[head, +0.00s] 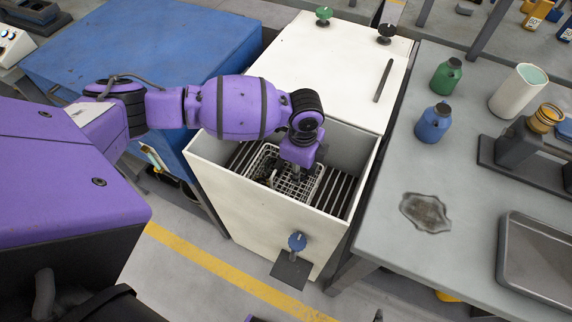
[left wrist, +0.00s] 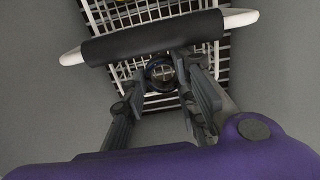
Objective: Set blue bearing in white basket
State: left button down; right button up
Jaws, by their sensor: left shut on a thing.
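The white basket (head: 292,190) is a wire-grid basket inside the open white tank, resting over dark slats. It also shows in the left wrist view (left wrist: 102,14), where its white handle with a thick black grip (left wrist: 155,38) crosses in front. My left gripper (head: 298,174) reaches down into the tank over the basket. In the left wrist view, its two fingers (left wrist: 160,78) are shut on a dark, bluish ring, the blue bearing (left wrist: 158,72). The grip hides part of the ring's surroundings. I cannot tell whether the bearing touches the basket floor. My right gripper is out of view.
The white tank's walls (head: 222,166) surround the gripper closely. A blue-topped bench (head: 140,45) stands left. The grey table (head: 455,160) at right holds a green bottle (head: 446,76), a blue bottle (head: 434,123), a white cup (head: 517,90), a press (head: 525,145) and a metal tray (head: 540,258).

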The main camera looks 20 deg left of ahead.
pick_arm(q)
jog(key=shift+w+f, duration=0.15)
jog(key=shift+f, duration=2.7)
jog(key=shift+f+b, duration=0.4)
jog(key=shift+f, duration=0.2)
jog(key=c, duration=1.4)
grip_release()
jog(key=shift+r, duration=0.1)
